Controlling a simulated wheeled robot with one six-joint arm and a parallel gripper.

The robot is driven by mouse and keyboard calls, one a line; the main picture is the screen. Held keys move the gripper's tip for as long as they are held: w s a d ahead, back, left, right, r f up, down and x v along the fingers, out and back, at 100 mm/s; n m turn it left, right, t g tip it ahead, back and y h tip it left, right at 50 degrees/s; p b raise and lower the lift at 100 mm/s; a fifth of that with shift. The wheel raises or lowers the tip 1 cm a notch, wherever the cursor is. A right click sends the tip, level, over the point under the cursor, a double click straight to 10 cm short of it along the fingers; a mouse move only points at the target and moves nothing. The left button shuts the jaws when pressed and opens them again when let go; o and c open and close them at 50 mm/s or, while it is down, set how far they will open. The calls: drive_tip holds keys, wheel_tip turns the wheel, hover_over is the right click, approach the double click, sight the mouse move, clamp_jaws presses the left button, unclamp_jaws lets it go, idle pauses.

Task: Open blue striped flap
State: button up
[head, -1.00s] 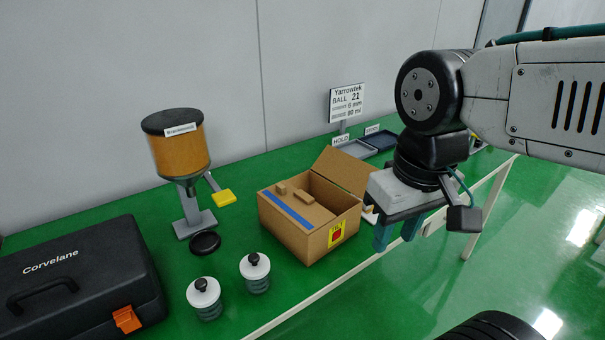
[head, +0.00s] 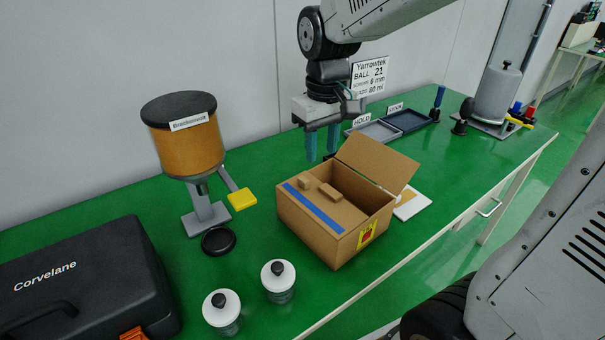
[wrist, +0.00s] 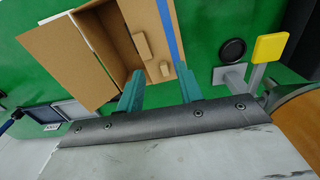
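A cardboard box (head: 306,231) stands on the green table. The flap with the blue stripe (head: 314,207) lies across the near left part of its top, with two small cardboard blocks on it. The other flap (head: 376,162) stands raised at the far right. In the wrist view the striped flap (wrist: 158,38) is at the upper middle. My gripper (head: 321,145) is above the table behind the box, pointing down, apart from the flap. Its two teal fingers are spread with nothing between them, as the wrist view (wrist: 134,95) also shows.
A dispenser with an amber tank (head: 188,143) and yellow paddle (head: 242,199) stands left of the box. Two white-lidded jars (head: 278,275) are in front. A black case (head: 85,285) is at left. Trays (head: 407,121) and a sign (head: 369,76) are behind.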

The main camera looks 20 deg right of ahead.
hover_over(304, 179)
drive_tip(key=shift+n, duration=0.4)
wheel_tip(304, 179, down, 4)
drive_tip(key=shift+f, duration=0.15)
wheel_tip(304, 179, down, 8)
drive_tip(key=shift+r, duration=0.1)
drive_tip(key=shift+c, duration=0.3)
clamp_jaws()
